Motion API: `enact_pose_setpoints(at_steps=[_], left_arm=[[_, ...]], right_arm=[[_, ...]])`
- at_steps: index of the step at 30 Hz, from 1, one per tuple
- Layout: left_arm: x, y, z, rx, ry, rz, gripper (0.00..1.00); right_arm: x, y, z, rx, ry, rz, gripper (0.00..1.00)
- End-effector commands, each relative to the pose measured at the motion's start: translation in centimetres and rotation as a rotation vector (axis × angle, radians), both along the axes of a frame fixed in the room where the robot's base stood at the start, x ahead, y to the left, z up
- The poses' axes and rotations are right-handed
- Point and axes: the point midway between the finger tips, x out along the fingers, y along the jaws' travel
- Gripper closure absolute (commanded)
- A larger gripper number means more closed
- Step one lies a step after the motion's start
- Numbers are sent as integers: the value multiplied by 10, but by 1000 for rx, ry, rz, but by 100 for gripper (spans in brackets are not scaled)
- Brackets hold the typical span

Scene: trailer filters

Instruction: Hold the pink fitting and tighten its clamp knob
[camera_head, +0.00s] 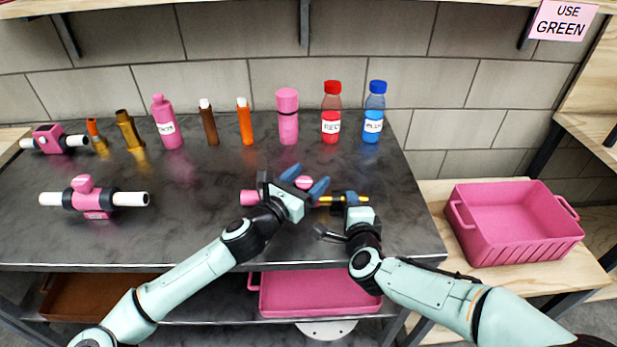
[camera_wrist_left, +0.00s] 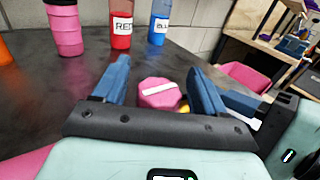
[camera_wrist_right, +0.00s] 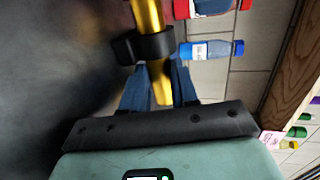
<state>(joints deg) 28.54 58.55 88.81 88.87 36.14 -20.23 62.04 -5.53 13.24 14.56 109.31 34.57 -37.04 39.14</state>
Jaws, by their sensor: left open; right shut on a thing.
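The pink fitting (camera_head: 249,198) lies near the table's front edge, partly hidden by my left arm. Its pink clamp knob (camera_head: 304,182) also shows in the left wrist view as a faceted knob with a white bar (camera_wrist_left: 160,93). My left gripper (camera_head: 303,180) is open, its blue fingers on either side of the knob with gaps visible. A gold tube (camera_head: 357,199) extends at the fitting's right. My right gripper (camera_head: 340,198) is shut on this gold tube, which runs between its fingers in the right wrist view (camera_wrist_right: 160,85), beside a black collar (camera_wrist_right: 142,47).
Another pink fitting with white tubes (camera_head: 97,205) lies at left, and a third (camera_head: 52,139) stands behind it. Several bottles and tubes, including a red bottle (camera_head: 331,112) and blue bottle (camera_head: 374,112), line the back. A pink crate (camera_head: 515,247) is at right.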

Motion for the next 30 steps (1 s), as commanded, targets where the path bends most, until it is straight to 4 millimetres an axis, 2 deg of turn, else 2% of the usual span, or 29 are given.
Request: enact_pose_setpoints(at_steps=[11,12,16,17,30], left_arm=[[5,-4,0,0,0,0,29],[5,-4,0,0,0,0,35],[5,-4,0,0,0,0,77],[5,-4,0,1,-1,0,80],[4,-7,-1,7,0,-116,81]], right_arm=[[0,0,1,1,-2,0,100],[0,0,1,1,-2,0,100],[0,0,1,1,-2,0,100],[0,0,1,1,-2,0,100],[0,1,2,0,-4,1,100]])
